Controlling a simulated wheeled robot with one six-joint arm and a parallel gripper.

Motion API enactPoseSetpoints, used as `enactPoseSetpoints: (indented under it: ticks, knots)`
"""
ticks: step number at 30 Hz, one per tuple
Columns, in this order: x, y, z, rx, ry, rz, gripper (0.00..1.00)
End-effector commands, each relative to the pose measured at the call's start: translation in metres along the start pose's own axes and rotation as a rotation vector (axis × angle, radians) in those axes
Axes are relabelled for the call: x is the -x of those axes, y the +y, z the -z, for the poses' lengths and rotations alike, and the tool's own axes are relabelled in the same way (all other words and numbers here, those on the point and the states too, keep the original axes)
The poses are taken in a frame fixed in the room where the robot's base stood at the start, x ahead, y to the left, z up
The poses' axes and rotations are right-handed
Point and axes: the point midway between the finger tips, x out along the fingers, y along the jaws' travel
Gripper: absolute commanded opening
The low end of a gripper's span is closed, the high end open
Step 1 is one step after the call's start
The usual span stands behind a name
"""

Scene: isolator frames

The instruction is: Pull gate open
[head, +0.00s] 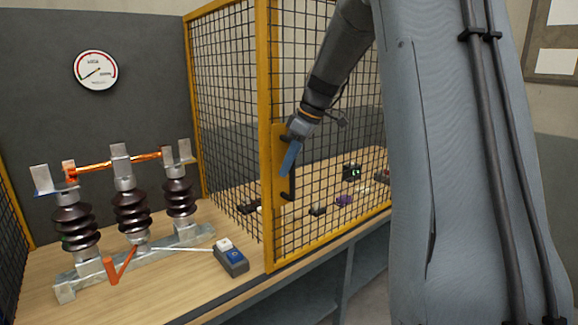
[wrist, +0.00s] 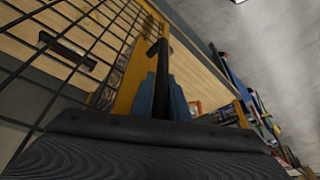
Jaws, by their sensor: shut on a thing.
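The gate (head: 328,240) is a yellow-framed panel of black wire mesh at the front of the bench, right of centre in the head view. It stands roughly along the bench's front edge, and I see no clear gap at its left side. A black upright bar handle (head: 292,186) is on its left frame post. My gripper (head: 290,160) is shut on the handle, with its blue fingers across the upper part of the bar. In the wrist view the handle (wrist: 158,52) runs between the blue fingers (wrist: 164,98). My arm hides the gate's upper right part.
A mesh partition (head: 225,110) runs back from the gate's left side. Several small items, including a purple one (head: 344,200), lie behind the gate.

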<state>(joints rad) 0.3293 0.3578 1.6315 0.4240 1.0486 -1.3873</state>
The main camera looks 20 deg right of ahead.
Motion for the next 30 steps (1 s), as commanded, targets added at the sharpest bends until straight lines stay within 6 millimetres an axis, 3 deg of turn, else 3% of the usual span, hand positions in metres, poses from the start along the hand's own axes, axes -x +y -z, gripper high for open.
enactPoseSetpoints:
  ticks: [3, 4, 5, 17, 30]
  knots:
    - [0.004, 0.003, 0.005, 0.002, 0.009, -0.013, 0.0]
    - [0.004, 0.003, 0.005, 0.002, 0.009, -0.014, 0.19]
    - [0.004, 0.003, 0.004, 0.001, 0.009, -0.013, 0.22]
    - [0.01, 0.004, 0.0, -0.004, 0.005, -0.01, 0.22]
    - [0.073, 0.003, 0.002, 0.0, 0.006, -0.01, 0.22]
